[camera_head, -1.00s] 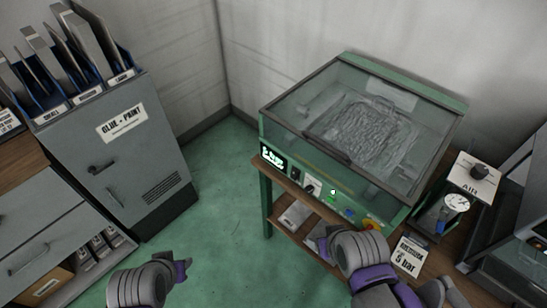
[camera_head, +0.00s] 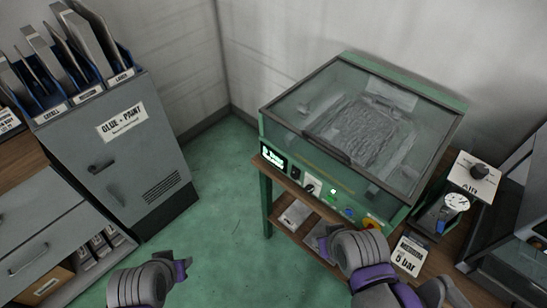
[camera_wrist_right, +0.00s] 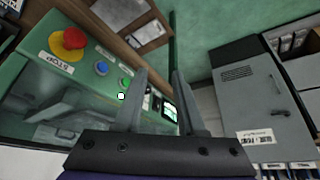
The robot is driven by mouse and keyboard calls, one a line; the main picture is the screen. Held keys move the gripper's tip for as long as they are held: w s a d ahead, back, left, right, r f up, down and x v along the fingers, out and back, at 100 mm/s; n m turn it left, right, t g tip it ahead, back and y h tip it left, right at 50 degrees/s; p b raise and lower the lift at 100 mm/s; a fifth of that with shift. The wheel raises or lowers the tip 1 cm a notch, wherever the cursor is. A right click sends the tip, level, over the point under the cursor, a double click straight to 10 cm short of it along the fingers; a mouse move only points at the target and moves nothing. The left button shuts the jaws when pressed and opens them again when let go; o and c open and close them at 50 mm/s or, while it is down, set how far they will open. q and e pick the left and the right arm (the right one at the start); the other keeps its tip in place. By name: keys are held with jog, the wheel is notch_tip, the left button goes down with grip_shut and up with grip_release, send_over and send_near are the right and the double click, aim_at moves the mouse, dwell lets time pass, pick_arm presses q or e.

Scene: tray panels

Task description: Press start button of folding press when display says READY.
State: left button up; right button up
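The green folding press (camera_head: 362,122) has a closed clear lid, with a grey patterned tray panel (camera_head: 362,130) under it. Its display (camera_head: 273,157) is dark with bright lettering too small to read; it also shows in the right wrist view (camera_wrist_right: 169,110), partly behind a finger. A lit green button (camera_head: 334,191) is on the front panel and also shows in the right wrist view (camera_wrist_right: 124,83). My right gripper (camera_wrist_right: 160,72) is open and empty, apart from the panel; its fingers are hidden in the head view. My left gripper (camera_head: 184,264) is at bottom left, its fingers unclear.
A blue button (camera_wrist_right: 101,68) and a red stop knob (camera_wrist_right: 69,41) sit near the green button. An air gauge (camera_head: 456,203) stands right of the press. A grey cabinet (camera_head: 125,165) is at left. Green floor (camera_head: 222,210) is free between them.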

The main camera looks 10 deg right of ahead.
grip_shut()
dwell(1.4)
